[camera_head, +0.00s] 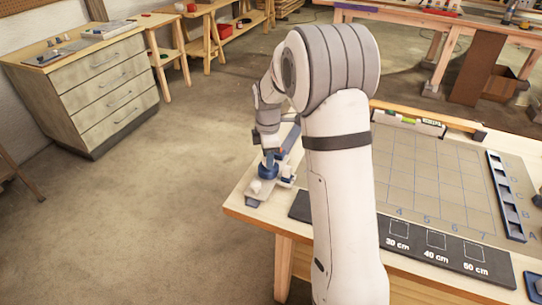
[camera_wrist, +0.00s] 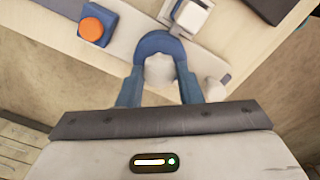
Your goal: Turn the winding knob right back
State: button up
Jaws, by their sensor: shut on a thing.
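The pale winding knob (camera_wrist: 159,71) shows in the middle of the wrist view, with a blue curved piece (camera_wrist: 160,40) around its far side. My gripper (camera_wrist: 159,80) is shut on the knob, one blue finger on each side of it. In the head view my gripper (camera_head: 268,160) points down at the device on the left corner of the bench. Its pale base plate (camera_head: 253,201) shows there, but my gripper hides the knob. Which way the knob is turned cannot be told.
An orange button (camera_wrist: 90,29) on a blue box and a white block (camera_wrist: 192,14) sit close to the gripper. A small white rounded part (camera_wrist: 215,88) lies right of the fingers. The black size strip (camera_head: 440,250) and gridded board (camera_head: 440,180) lie right of my arm.

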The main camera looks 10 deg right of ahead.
jog(key=shift+s+f, duration=0.2)
jog(key=o, duration=1)
jog(key=shift+w+r, duration=0.1)
jog(key=shift+r, duration=0.05)
jog(key=shift+r, duration=0.35)
notch_tip(320, 180, up, 7)
jog(key=shift+r, duration=0.1)
jog(key=s+r+m+t, duration=0.1)
jog(key=s+m, duration=0.5)
jog(key=s, duration=0.3)
jog(key=s+r+m, duration=0.1)
jog(key=s+m, duration=0.4)
jog(key=s, duration=0.4)
jog(key=s+d+r+m+t, duration=0.1)
jog(key=s+m, duration=0.5)
jog(key=s, duration=0.4)
jog(key=shift+s+r+m+t, duration=0.1)
jog(key=shift+r+m+t, duration=0.2)
jog(key=shift+r, duration=0.1)
